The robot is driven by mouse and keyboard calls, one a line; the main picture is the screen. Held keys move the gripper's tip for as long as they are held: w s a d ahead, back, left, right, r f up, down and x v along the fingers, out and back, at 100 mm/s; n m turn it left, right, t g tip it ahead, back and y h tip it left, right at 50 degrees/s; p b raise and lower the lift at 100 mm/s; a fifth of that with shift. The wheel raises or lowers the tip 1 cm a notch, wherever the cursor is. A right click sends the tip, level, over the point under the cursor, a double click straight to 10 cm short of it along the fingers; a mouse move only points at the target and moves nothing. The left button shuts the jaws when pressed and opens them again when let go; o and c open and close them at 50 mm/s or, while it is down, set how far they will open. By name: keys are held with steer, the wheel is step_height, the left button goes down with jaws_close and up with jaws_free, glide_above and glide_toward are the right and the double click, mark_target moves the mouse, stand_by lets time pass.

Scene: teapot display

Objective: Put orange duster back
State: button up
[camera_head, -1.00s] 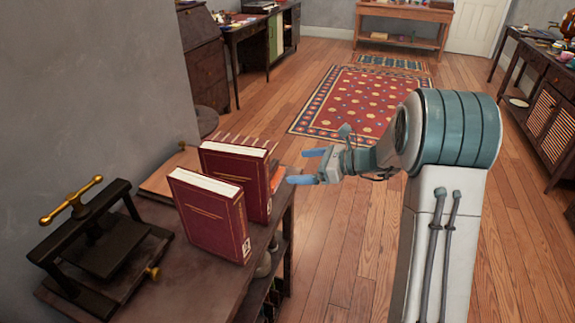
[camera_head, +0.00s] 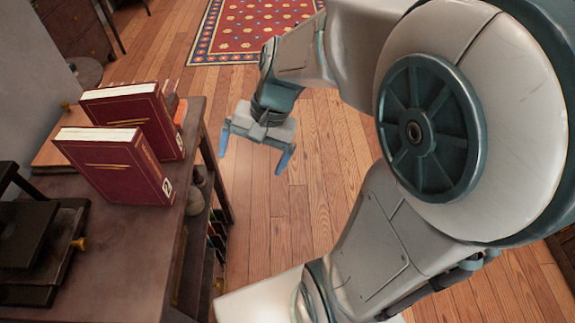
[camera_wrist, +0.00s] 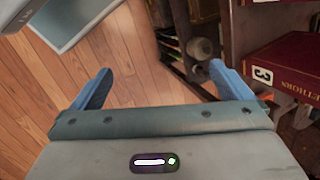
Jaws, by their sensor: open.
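No orange duster can be made out clearly. A small orange patch (camera_head: 180,112) shows just behind the rear red book in the head view; I cannot tell what it belongs to. My gripper (camera_head: 254,150) is open and empty, over the floor to the right of the dark table (camera_head: 115,245), with its fingers pointing down. In the wrist view, my gripper (camera_wrist: 160,75) has its two blue fingers wide apart with nothing between them. The open shelves (camera_wrist: 180,45) under the table top are beyond the right finger, holding a pale rounded object (camera_wrist: 200,48).
Two red books, a front one (camera_head: 115,165) and a rear one (camera_head: 140,115), stand upright on the table. A dark press (camera_head: 40,240) is at the table's left. The wooden floor (camera_head: 270,230) to the right is clear, with a patterned rug (camera_head: 240,30) farther off.

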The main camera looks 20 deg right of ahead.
steer(key=s+d+n+t+h, duration=0.1)
steer(key=s+d+n+h, duration=0.3)
steer(key=s+d+n, duration=0.1)
steer(key=shift+s+d+n, duration=0.15)
steer(key=shift+s+n, duration=0.2)
steer(key=shift+n, duration=0.15)
